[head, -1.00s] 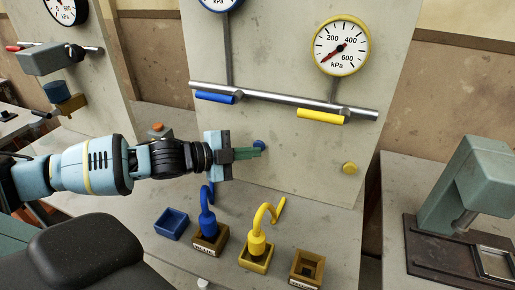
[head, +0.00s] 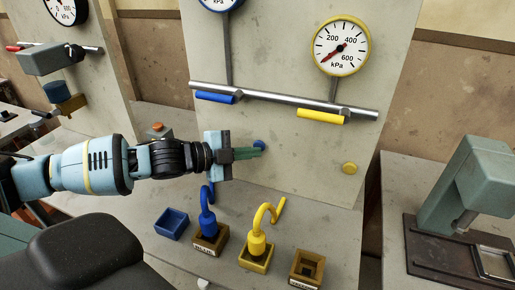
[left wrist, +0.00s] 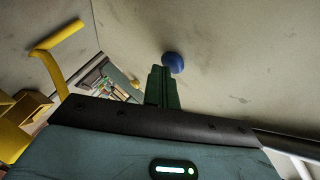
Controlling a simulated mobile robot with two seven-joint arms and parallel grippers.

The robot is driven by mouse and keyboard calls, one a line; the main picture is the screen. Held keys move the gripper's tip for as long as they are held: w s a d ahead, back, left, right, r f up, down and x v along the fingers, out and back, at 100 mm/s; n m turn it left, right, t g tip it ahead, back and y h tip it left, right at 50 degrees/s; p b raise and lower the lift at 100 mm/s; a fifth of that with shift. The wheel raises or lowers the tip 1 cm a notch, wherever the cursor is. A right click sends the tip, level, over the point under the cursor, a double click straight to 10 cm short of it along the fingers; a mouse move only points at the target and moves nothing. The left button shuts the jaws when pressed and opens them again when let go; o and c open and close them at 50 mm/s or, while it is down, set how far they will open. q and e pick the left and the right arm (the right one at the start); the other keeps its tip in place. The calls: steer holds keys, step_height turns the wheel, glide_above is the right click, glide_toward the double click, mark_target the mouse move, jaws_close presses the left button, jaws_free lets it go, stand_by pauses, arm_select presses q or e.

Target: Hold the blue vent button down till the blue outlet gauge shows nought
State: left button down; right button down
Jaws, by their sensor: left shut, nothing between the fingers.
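The blue vent button (head: 260,144) is a round blue knob on the upright grey panel. It also shows in the left wrist view (left wrist: 173,62), just past the fingertips. My left gripper (head: 258,153) has its green fingers shut and empty, pointing at the panel beside the button. In the left wrist view the closed fingers (left wrist: 162,76) end right by the button; I cannot tell whether they touch it. The blue outlet gauge (head: 220,4) is cut off by the top edge of the head view, so its needle is hidden. My right gripper is not in view.
A yellow gauge (head: 341,45), a yellow button (head: 349,168) and a steel pipe (head: 280,98) with blue and yellow handles are on the panel. Below stand a blue hose (head: 208,215), a yellow hose (head: 258,235) and small boxes. A green press (head: 467,185) stands at right.

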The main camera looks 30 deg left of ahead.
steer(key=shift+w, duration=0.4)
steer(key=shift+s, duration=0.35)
arm_select(q)
steer(key=shift+s+d+p, duration=0.2)
steer(key=shift+s+p, duration=0.3)
steer(key=shift+s, duration=0.4)
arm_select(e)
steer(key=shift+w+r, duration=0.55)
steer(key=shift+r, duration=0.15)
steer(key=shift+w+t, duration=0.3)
